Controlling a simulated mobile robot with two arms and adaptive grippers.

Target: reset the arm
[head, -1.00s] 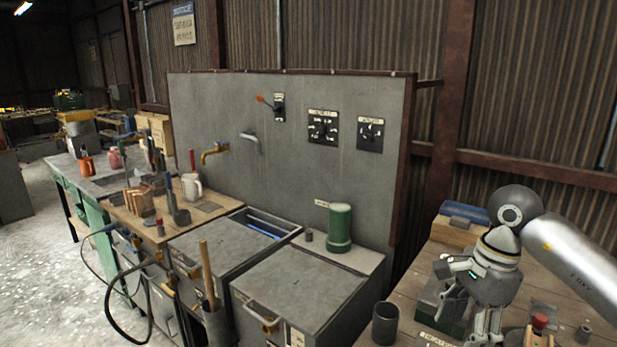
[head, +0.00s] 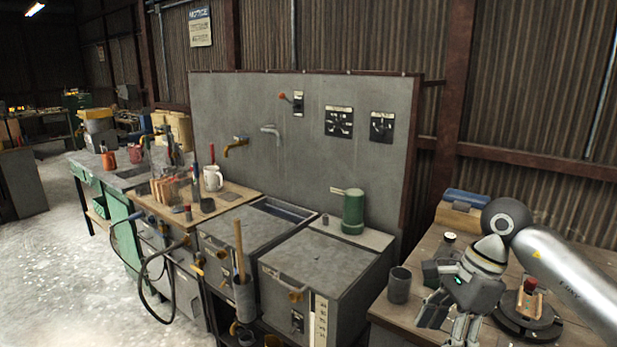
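My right arm comes in from the right edge. Its gripper (head: 447,318) hangs down over the wooden table (head: 415,298) at the lower right. The fingers point down and their tips are near the bottom edge, so I cannot tell whether they are open or shut. No held object shows in them. My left arm and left gripper are not in view.
A dark cup (head: 399,285) and a round dark base with a red-topped piece (head: 527,312) stand near my gripper. A blue-topped box (head: 463,207) is behind. Left are metal cabinets (head: 320,265), a green cylinder (head: 353,212) and a cluttered bench (head: 190,200). The floor (head: 60,270) is clear.

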